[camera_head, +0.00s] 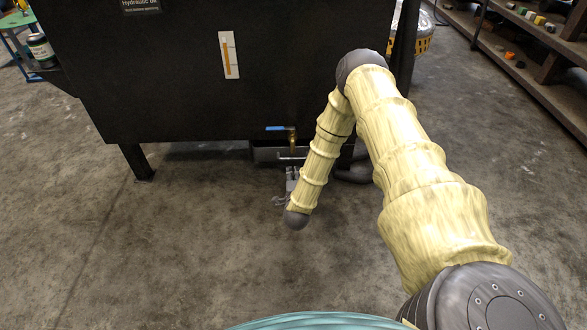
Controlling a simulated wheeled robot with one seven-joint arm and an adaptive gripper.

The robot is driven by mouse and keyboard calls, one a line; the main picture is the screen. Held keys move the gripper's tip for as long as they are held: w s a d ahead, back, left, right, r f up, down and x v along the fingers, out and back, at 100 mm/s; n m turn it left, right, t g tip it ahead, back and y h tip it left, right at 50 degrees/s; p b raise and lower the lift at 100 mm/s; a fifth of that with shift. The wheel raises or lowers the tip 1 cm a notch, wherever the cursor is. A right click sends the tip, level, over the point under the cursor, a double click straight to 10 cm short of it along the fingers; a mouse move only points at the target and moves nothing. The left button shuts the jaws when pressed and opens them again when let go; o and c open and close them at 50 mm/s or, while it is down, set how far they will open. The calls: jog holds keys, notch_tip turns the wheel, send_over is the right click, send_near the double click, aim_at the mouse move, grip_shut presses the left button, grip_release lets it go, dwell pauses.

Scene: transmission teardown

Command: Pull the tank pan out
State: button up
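The tank pan (266,154) is a dark metal tray under the black tank (180,75), below the brass tap (293,140) with its blue lever. A light bar that looks like its handle (288,157) shows on the pan's front. My gripper (291,174) is small in view, low in front of the pan near that bar. My own arm covers part of the gripper and the pan's right side. I cannot tell whether the fingers touch the handle or whether they are open or shut.
The concrete floor in front of the tank is clear. A tank leg (137,163) stands at the left. A can (41,50) sits on a side ledge at the far left. Shelves (530,50) with small parts and a yellow basket (424,38) are at the right.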

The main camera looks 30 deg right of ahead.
jog(key=b+x, duration=0.4)
jog(key=x, duration=0.7)
jog(key=shift+d+b, duration=0.3)
jog(key=shift+b, duration=0.05)
grip_shut()
